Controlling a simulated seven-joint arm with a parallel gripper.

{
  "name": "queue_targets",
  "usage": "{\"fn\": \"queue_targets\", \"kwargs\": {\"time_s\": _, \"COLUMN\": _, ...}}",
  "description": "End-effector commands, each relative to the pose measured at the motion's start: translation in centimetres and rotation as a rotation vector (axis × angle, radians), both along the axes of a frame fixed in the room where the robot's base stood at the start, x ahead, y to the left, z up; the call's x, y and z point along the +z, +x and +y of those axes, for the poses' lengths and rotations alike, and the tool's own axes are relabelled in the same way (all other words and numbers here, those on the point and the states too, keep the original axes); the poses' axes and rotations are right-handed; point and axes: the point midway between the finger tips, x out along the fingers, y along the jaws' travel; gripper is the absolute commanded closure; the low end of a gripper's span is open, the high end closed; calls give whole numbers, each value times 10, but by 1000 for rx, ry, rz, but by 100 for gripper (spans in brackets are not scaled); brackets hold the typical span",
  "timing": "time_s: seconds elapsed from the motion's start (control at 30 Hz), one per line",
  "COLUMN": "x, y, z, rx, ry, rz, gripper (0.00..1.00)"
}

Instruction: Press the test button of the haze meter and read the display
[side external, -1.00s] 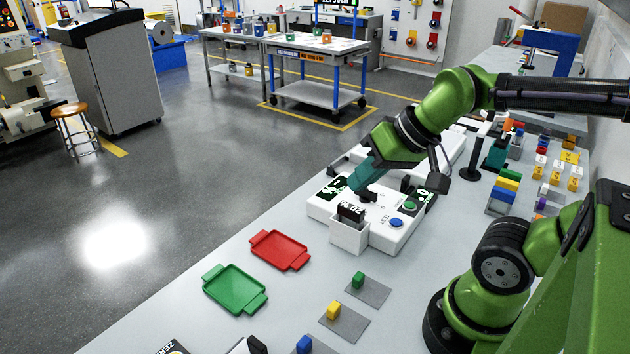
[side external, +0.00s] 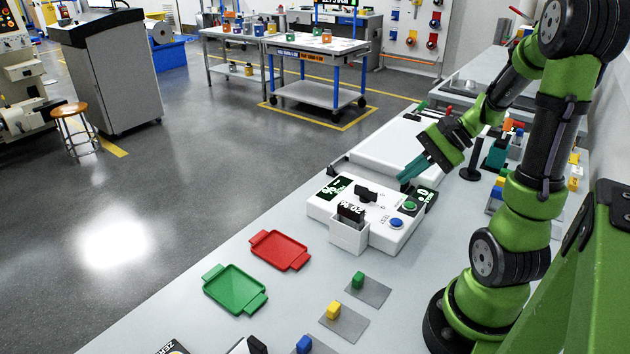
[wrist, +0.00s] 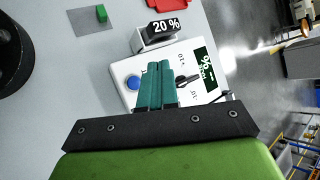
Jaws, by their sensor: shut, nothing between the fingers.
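The haze meter (side external: 350,207) is a white box on the bench with a blue button (side external: 396,222) and a green button (side external: 409,206). The lettering beside the blue button seems to read TEST. In the wrist view, the fingers (wrist: 160,64) overlap the meter beside the blue button (wrist: 133,82); the green button is hidden there.
A black "20 %" block (wrist: 164,27) stands in a white holder (side external: 348,238) at the meter's front. A black piece (side external: 367,193) is on top of the meter. Red (side external: 280,250) and green (side external: 235,289) trays lie left, with bare bench around them. A larger white unit (side external: 390,145) stands behind.

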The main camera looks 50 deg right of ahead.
Motion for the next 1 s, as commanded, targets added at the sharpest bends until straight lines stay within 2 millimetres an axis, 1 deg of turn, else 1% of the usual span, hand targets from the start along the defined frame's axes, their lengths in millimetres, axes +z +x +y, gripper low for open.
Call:
{"fn": "queue_targets", "kwargs": {"time_s": 0.23, "x": -1, "y": 0, "z": 1, "rx": 3, "ry": -2, "rz": 3, "gripper": 100}}
{"fn": "queue_targets", "kwargs": {"time_s": 0.37, "x": -7, "y": 0, "z": 1, "rx": 3, "ry": 0, "rz": 4, "gripper": 100}}
{"fn": "queue_targets", "kwargs": {"time_s": 0.47, "x": -18, "y": 0, "z": 1, "rx": 2, "ry": 1, "rz": 5, "gripper": 100}}
{"fn": "queue_targets", "kwargs": {"time_s": 0.8, "x": -65, "y": -1, "z": 1, "rx": 1, "ry": 2, "rz": 6, "gripper": 100}}
{"fn": "queue_targets", "kwargs": {"time_s": 1.0, "x": -83, "y": 0, "z": 1, "rx": 3, "ry": 0, "rz": 4, "gripper": 100}}
